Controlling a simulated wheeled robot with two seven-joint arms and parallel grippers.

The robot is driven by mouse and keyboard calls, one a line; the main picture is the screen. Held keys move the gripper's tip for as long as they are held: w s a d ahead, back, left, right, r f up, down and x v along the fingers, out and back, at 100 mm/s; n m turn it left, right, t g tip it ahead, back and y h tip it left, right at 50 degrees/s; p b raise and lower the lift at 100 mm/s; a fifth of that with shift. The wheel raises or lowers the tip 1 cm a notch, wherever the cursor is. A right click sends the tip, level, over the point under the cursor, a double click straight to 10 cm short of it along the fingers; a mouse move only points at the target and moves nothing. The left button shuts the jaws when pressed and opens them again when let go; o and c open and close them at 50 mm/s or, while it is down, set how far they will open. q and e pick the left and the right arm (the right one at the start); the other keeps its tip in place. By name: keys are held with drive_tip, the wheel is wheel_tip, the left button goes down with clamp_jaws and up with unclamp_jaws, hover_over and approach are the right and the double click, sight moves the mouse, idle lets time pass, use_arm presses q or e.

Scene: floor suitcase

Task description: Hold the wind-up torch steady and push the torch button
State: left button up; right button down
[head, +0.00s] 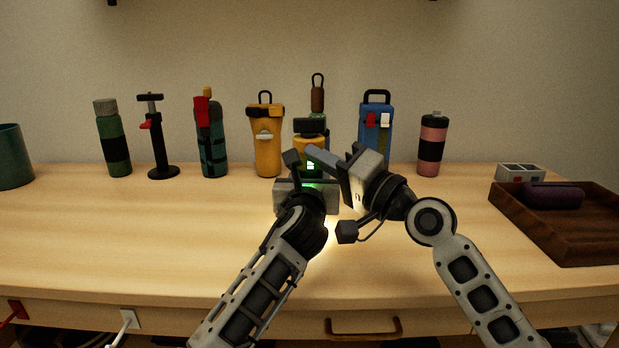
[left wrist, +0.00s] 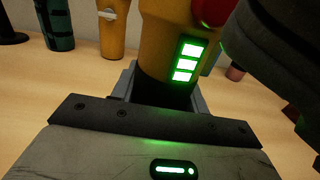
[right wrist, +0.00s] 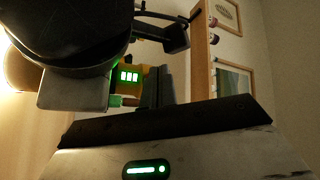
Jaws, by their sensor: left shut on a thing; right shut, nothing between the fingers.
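The wind-up torch (head: 309,143) is yellow with a black top and stands upright at the middle of the bench. Its green lit bars (left wrist: 187,61) face me, and a red button (left wrist: 212,9) shows above them at the top edge of the left wrist view. My left gripper (head: 309,180) is shut around the torch's dark lower part. My right gripper (head: 313,153) is shut and empty, its fingertips close to the torch's front. I cannot tell whether they touch the button. The torch also shows in the right wrist view (right wrist: 137,78), partly hidden.
A row of bottles and flasks stands behind, including a yellow flask (head: 267,148) and a blue one (head: 376,146). A wooden tray (head: 560,238) holds a purple case at right. The bench front left is clear. A bright glow lies near my grippers.

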drive_tip(key=s, duration=0.6)
drive_tip(key=shift+d, duration=0.3)
idle(0.4)
use_arm(q)
drive_tip(key=o, duration=1.2)
drive_tip(key=shift+o, duration=0.2)
